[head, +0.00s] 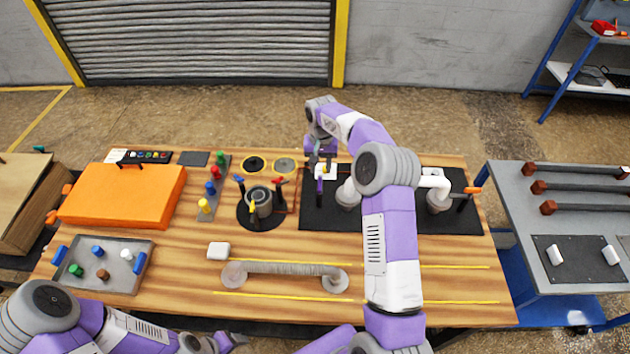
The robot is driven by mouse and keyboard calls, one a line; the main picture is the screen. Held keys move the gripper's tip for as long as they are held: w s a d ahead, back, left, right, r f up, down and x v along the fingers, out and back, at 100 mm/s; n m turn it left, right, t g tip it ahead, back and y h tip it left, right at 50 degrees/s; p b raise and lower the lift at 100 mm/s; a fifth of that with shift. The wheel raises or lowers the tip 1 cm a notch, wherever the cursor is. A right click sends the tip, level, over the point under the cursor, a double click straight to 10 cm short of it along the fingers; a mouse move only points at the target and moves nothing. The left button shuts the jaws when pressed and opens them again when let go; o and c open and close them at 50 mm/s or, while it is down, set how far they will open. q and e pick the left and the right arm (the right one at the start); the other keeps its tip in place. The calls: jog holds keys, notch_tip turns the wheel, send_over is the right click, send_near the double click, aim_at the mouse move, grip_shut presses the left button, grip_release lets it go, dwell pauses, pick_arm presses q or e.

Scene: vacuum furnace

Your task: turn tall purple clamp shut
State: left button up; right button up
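The tall purple clamp (319,187) stands at the left end of the black mat, a small upright purple piece. My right arm reaches far over the table and bends down there. My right gripper (323,163) is right at the clamp's top and overlaps it in the picture. The fingers are too small and crowded to show whether they touch or grip it. My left arm is folded at the bottom left, and its gripper (226,342) is low at the bottom edge, away from the clamp; its fingers are not clear.
The black mat (465,217) carries white pipe fittings, partly behind my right arm. A round black base (246,219) with red, blue and yellow handles stands to its left. A grey flexible hose (285,268) lies in front. An orange box (120,197) and a parts tray (112,282) fill the left.

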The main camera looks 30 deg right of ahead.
aim_at(320, 183)
jog(key=shift+w+f, duration=0.3)
jog(key=shift+f, duration=0.25)
jog(key=shift+s+f, duration=0.15)
jog(key=shift+f, duration=1.55)
jog(key=shift+s+f, duration=0.1)
jog(key=shift+f, duration=1.55)
grip_shut()
